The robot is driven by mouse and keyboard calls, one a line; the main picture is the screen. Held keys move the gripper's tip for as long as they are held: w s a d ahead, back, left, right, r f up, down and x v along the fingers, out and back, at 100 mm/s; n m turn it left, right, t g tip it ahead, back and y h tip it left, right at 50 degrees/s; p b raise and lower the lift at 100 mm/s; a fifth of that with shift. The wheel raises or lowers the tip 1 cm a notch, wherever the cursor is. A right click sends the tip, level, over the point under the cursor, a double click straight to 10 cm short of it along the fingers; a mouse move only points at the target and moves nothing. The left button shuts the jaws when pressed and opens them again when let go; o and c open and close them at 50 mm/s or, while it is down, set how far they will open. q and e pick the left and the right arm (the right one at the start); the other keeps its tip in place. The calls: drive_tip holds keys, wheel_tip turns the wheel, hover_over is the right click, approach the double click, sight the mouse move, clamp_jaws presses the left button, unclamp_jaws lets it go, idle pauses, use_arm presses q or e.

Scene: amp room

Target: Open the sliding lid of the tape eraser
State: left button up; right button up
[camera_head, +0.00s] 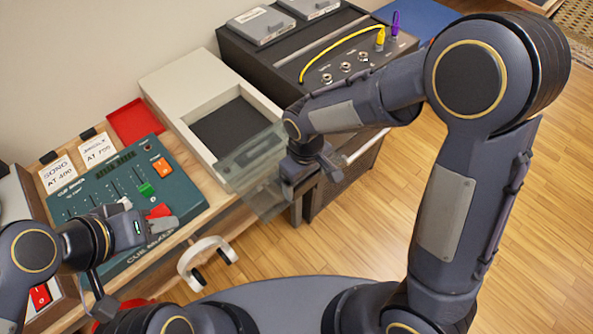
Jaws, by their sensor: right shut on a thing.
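The tape eraser (171,82) is a cream box with a dark recess (230,128) in its top. Its see-through grey lid (245,165) sits at the recess's near right end and juts out past the box's front side; much of the recess is uncovered. My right gripper (299,183) is at the lid's right end, shut on it; my own wrist partly hides the grip. My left gripper (165,224) is over the near part of the green mixer, away from the eraser; its finger gap is unclear.
The green mixer (85,195) with sliders stands left of the eraser, a red square (135,120) behind it. A black unit (290,60) with a yellow cable (330,50) stands to the right. White headphones (205,258) hang at the table's front. Wooden floor is open at right.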

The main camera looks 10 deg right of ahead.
drive_tip(key=shift+s+d, duration=0.45)
drive_tip(key=shift+s, duration=0.15)
drive_tip(key=o, duration=1.3)
wheel_tip(320, 180, up, 8)
drive_tip(key=shift+f, duration=0.1)
